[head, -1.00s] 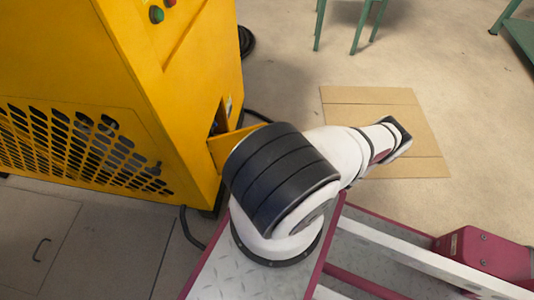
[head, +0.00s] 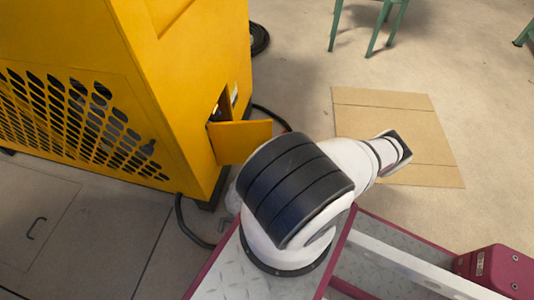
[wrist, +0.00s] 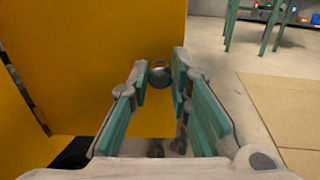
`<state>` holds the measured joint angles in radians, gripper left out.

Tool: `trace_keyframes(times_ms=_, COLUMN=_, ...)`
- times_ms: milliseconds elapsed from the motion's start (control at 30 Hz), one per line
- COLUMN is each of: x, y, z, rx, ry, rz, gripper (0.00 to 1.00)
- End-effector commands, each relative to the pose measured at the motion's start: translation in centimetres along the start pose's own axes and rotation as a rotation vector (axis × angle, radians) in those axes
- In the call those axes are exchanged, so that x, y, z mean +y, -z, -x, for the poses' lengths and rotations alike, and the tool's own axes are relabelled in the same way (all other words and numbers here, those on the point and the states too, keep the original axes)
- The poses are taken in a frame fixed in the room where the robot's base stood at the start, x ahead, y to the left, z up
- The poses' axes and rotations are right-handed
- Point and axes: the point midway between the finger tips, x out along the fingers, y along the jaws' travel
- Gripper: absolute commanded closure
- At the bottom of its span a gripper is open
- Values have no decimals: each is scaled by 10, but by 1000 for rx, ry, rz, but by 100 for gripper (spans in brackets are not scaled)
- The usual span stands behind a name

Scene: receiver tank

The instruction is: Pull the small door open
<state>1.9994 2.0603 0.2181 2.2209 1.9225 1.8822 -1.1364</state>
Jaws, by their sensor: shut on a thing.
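The small yellow door (head: 240,142) stands swung outward from the yellow machine (head: 200,100) in the head view, with the dark opening showing behind its upper edge. In the wrist view the door (wrist: 125,45) fills the upper middle, and a round metal knob (wrist: 160,75) sits on its face. My gripper (wrist: 160,78) is shut on the knob, its fingertips on either side of it. In the head view my arm hides the gripper and the knob.
A flat cardboard sheet (head: 400,115) lies on the floor to the right. A green-legged stool (head: 370,25) stands at the back. Dark cables (head: 185,225) run along the floor by the machine.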

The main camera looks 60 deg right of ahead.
Motion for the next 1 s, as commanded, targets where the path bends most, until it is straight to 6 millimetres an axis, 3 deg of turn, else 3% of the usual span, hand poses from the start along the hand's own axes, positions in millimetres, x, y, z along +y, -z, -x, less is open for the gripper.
trace_keyframes(times_ms=167, x=-1, y=0, z=0, rx=-2, ry=3, rz=0, gripper=100)
trace_keyframes(times_ms=200, x=-1, y=0, z=0, rx=-2, ry=3, rz=0, gripper=72)
trace_keyframes(times_ms=267, x=-1, y=0, z=0, rx=-2, ry=3, rz=0, gripper=61)
trace_keyframes(times_ms=667, x=-1, y=-7, z=0, rx=-2, ry=1, rz=-1, gripper=61)
trace_keyframes(times_ms=1000, x=-1, y=-65, z=0, rx=-1, ry=-1, rz=-2, gripper=61)
